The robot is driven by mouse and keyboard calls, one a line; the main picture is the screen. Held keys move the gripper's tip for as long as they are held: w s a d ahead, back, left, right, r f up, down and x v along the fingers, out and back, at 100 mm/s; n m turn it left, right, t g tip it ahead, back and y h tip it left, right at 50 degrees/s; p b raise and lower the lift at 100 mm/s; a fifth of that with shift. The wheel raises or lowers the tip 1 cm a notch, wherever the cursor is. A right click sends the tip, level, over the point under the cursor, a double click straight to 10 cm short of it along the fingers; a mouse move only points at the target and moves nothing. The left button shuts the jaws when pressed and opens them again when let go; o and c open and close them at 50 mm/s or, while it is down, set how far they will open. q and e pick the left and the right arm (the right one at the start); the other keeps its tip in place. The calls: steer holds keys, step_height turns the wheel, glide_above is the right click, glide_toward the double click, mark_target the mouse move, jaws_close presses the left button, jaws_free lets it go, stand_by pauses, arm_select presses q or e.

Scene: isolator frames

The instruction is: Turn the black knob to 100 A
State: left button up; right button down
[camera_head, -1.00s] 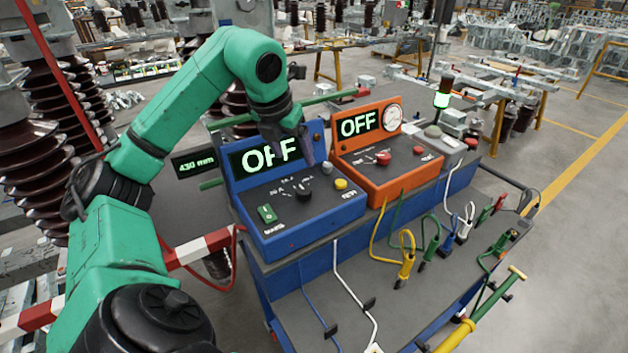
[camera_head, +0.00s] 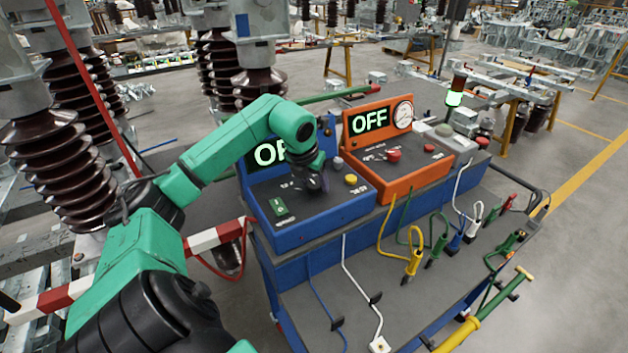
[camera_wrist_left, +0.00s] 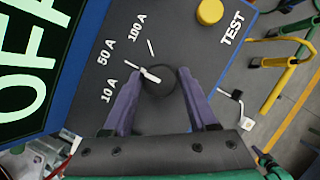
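The black knob (camera_wrist_left: 160,79) sits on the dark top panel of the blue box (camera_head: 318,222). In the left wrist view its white pointer faces up and left, towards the 50 A side of the scale. The labels 10 A, 50 A (camera_wrist_left: 106,52) and 100 A (camera_wrist_left: 138,27) stand beside it. My left gripper (camera_wrist_left: 160,73) is open, with one purple finger on each side of the knob. I cannot tell whether the fingers touch it. In the head view my left gripper (camera_head: 312,188) covers the knob. My right gripper is not in view.
The blue box's display (camera_head: 268,153) reads OFF. A yellow button (camera_wrist_left: 209,11) marked TEST and a green switch (camera_head: 280,207) are near the knob. An orange box (camera_head: 395,185) with a red button stands to the right. Cables and clamps lie on the bench's lower front shelf.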

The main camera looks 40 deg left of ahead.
arm_select(q)
jaws_close()
steer(key=shift+f+m+h+b, duration=0.1)
steer(key=shift+m+h+b, duration=0.2)
steer(key=shift+m+b, duration=0.5)
steer(key=shift+a+m+h+b, duration=0.1)
steer(key=shift+m+h+b, duration=0.25)
steer(key=shift+m, duration=0.35)
steer(key=shift+r+m+h, duration=0.2)
steer(key=shift+m+h, duration=0.15)
steer(key=shift+m, duration=0.85)
steer(key=shift+m+h+p, duration=0.7)
steer(key=shift+m, duration=1.1)
